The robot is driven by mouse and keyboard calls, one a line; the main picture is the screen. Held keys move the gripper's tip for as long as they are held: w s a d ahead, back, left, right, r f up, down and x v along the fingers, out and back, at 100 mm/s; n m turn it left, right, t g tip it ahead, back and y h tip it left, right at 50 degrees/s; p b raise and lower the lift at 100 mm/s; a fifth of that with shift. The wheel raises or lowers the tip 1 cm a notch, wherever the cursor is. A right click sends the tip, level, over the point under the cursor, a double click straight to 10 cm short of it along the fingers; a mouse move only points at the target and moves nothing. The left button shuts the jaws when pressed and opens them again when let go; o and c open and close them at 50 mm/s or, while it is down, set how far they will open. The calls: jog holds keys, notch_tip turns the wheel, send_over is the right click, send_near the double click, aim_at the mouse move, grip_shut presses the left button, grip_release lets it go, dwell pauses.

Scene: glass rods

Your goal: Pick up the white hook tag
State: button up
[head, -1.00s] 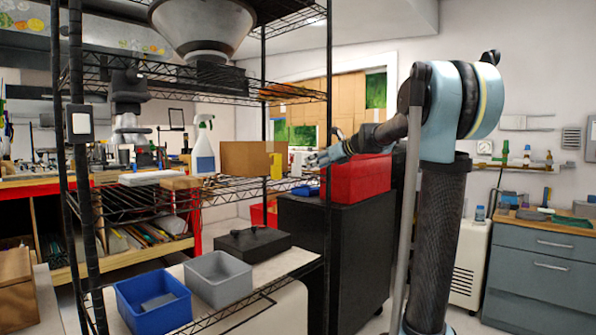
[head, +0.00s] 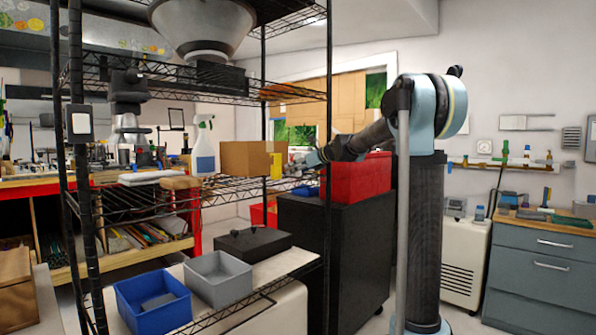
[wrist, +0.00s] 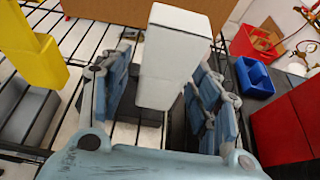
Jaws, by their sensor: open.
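A white block-shaped piece, which looks like the white hook tag (wrist: 165,75), stands on the wire shelf in the wrist view. My gripper (wrist: 163,88) is open, with one blue-grey finger on each side of the piece. Its lower part is between the fingers, and I cannot tell whether either touches it. In the head view my gripper (head: 312,160) is at the right end of the middle shelf, beside the yellow block; there the white piece is mostly hidden or too small to make out.
A yellow block (wrist: 30,50) and a cardboard box (head: 245,158) stand close by on the wire shelf (head: 225,187). A blue bin (wrist: 254,76) and a red box (head: 358,178) are to the right. A spray bottle (head: 204,150) stands further left.

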jog(key=shift+w+a+f, duration=0.2)
jog(key=shift+a, duration=0.15)
jog(key=c, duration=1.1)
notch_tip(320, 180, up, 10)
jog(key=shift+r, duration=0.1)
